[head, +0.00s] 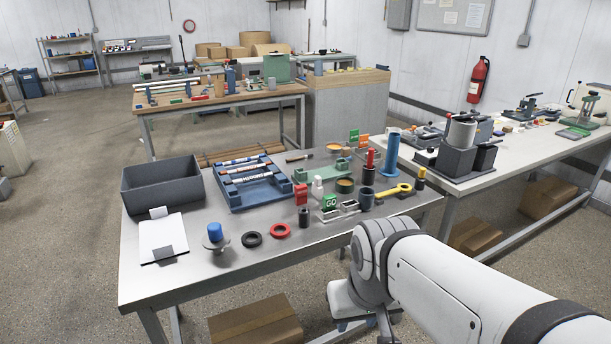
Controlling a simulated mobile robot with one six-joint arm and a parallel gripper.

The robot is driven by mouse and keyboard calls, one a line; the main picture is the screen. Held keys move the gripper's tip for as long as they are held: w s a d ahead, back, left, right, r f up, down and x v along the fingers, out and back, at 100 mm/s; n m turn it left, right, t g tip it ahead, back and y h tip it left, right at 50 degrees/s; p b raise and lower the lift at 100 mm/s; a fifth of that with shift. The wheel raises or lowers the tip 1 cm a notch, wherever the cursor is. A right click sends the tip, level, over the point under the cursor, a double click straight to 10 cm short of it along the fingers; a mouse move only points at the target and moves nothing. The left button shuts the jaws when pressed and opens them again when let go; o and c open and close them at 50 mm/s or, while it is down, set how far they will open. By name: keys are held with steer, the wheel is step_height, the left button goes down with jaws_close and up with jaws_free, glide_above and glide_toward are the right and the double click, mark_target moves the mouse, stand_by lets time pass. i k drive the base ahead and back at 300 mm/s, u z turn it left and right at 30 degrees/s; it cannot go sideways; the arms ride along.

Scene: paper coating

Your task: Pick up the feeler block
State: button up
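No part is plainly marked as the feeler block, so I cannot tell which it is. Small block-like parts stand on the metal bench (190,277): a red block (301,191), a green block marked GO (330,203) and a small light metal holder (349,207) to its right. My white arm comes in from the lower right and bends down at the bench's front right edge. What seems to be my gripper (386,328) is a dark part at the bottom edge, in front of the bench and apart from these parts. Its fingers are cut off or hidden.
A dark bin (162,184), a blue rack with rollers (249,185), black and red rings, a blue cylinder (391,152) and a yellow wrench-like tool (394,190) crowd the bench. Its front left is clearer. A second bench (478,175) stands close at right.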

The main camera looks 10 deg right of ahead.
mark_target(300, 190)
steer(key=z, duration=0.3)
steer(key=i, duration=1.55)
steer(key=u, duration=0.85)
